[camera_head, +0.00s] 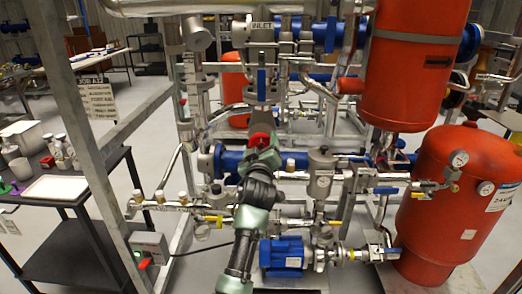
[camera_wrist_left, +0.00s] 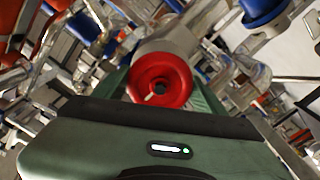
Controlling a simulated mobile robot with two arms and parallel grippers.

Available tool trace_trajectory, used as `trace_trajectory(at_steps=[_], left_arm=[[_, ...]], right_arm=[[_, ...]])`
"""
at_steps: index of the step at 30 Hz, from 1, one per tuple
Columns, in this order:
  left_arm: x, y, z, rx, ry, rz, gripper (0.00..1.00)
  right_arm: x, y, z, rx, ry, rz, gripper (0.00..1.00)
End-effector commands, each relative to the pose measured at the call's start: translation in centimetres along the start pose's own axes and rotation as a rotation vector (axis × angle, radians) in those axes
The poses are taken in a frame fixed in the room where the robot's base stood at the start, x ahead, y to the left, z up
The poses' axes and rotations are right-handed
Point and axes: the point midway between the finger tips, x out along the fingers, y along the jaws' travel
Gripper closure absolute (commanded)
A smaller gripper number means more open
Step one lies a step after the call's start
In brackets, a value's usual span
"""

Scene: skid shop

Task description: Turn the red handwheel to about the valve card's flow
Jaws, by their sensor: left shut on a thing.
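The red handwheel (camera_head: 260,139) shows in the middle of the head view, on the pipework of the skid. It shows larger in the left wrist view (camera_wrist_left: 179,70) as a red ring with a dark centre and a small pale mark. My left gripper (camera_head: 262,150) is at the wheel, its fingers on either side of the rim and shut on it. The wheel hides part of the fingertips. A white card headed JOB (camera_head: 98,95) hangs on the frame at the left; its smaller lines are too small to read. My right gripper is not in view.
Two large red tanks (camera_head: 455,205) stand at the right. A blue pump (camera_head: 282,255) sits low in front, and pipes, gauges and valves crowd around my left arm. A dark side table (camera_head: 70,214) with a white tray stands at the left. Grey floor is open between the table and skid.

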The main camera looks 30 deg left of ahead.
Motion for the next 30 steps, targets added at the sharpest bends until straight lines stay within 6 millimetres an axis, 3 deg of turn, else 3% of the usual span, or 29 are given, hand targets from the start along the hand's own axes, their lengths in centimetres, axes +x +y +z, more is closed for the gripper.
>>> trace_trajectory(at_steps=[17,18,19,30], left_arm=[[0.00,-0.09,0.15,-0.034,-0.004,-0.003,0.70],[0.00,-0.09,0.14,-0.034,-0.004,-0.003,0.18],[0.00,-0.08,0.14,-0.034,-0.004,-0.003,0.10],[-0.28,-0.04,0.10,-0.034,-0.002,-0.001,0.08]], right_arm=[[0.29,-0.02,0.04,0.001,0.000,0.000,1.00],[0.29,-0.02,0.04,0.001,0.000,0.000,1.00],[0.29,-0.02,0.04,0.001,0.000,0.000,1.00],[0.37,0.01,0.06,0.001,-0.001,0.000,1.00]])
